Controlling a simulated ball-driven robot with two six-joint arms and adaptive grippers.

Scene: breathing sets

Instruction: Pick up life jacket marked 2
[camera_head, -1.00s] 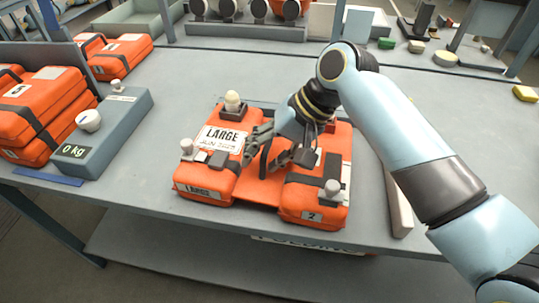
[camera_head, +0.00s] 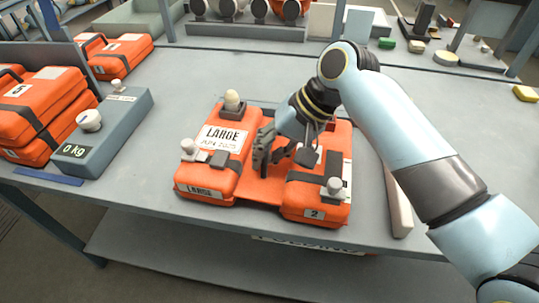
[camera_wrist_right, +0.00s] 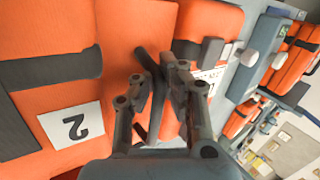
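The orange life jacket marked 2 (camera_head: 262,190) lies flat on the grey table near its front edge. It has black straps, a "LARGE" label on its left half and a small "2" tag on its front right. My right gripper (camera_head: 268,155) is down at the middle of the jacket, between its two halves. In the right wrist view the fingers (camera_wrist_right: 168,78) are close together on the jacket's dark upright handle (camera_wrist_right: 155,100), and the "2" tag (camera_wrist_right: 73,126) shows at the left. The fingers partly hide the handle. My left gripper is not in view.
A grey scale (camera_head: 105,128) reading "0 kg" stands left of the jacket. Stacked orange jackets (camera_head: 45,95), one marked 5, lie beyond it at the left edge. The table behind the jacket is mostly clear.

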